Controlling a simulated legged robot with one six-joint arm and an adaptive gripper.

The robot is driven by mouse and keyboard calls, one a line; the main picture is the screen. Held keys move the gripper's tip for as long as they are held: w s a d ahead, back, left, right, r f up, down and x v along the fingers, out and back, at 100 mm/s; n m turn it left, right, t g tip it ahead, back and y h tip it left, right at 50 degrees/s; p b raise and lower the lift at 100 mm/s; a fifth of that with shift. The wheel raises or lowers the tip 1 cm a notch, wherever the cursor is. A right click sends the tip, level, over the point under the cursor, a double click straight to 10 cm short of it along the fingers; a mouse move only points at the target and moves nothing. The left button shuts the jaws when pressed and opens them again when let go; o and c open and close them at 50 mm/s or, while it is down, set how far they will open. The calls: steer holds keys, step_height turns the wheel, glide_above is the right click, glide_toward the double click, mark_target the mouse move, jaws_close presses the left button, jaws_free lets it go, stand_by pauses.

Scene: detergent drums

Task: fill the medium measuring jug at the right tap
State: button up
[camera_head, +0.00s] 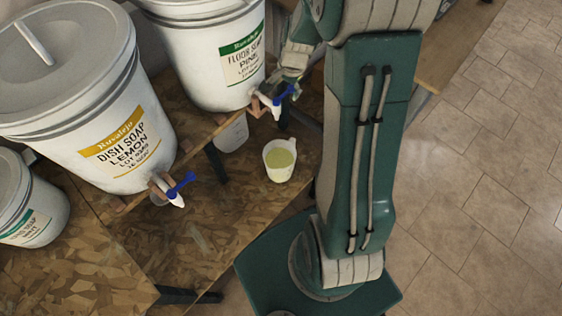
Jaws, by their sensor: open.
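The right tap (270,102), white with a blue lever, sticks out from the white drum labelled Floor Soap Pink (210,55). My gripper (290,75) is open just behind the blue lever; I cannot tell whether it touches it. A white jug (279,164) with pale yellow-green liquid stands on the lower board, in front of and below the right tap. A translucent jug (232,134) stands left of it, partly hidden by the upper shelf edge. I cannot tell which jug is the medium one. No stream shows at the right tap.
The Dish Soap Lemon drum (90,110) stands left, with its own blue-levered tap (174,190). Another drum (30,200) is at far left. The lower board (225,215) is clear in front. Tiled floor (480,190) lies right.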

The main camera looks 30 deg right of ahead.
steer(key=shift+s+d+r, duration=0.1)
steer(key=shift+s+r, duration=0.05)
steer(key=shift+r, duration=0.95)
steer(key=shift+s+r, duration=0.15)
steer(key=shift+r, duration=0.95)
steer(key=shift+r, duration=0.15)
step_height(320, 180, up, 11)
steer(key=s+d, duration=0.1)
steer(key=s, duration=0.1)
steer(key=shift+r, duration=0.2)
steer(key=shift+a, duration=0.1)
steer(key=s+a+r+n+t, duration=0.1)
steer(key=s+a+r+n, duration=0.1)
steer(key=s+a+n, duration=0.4)
steer(key=s+a+r+n+t, duration=0.2)
steer(key=s+a+n, duration=0.5)
steer(key=s, duration=0.3)
steer(key=shift+s+a+r+t+h, duration=0.3)
steer(key=shift+s+h, duration=0.1)
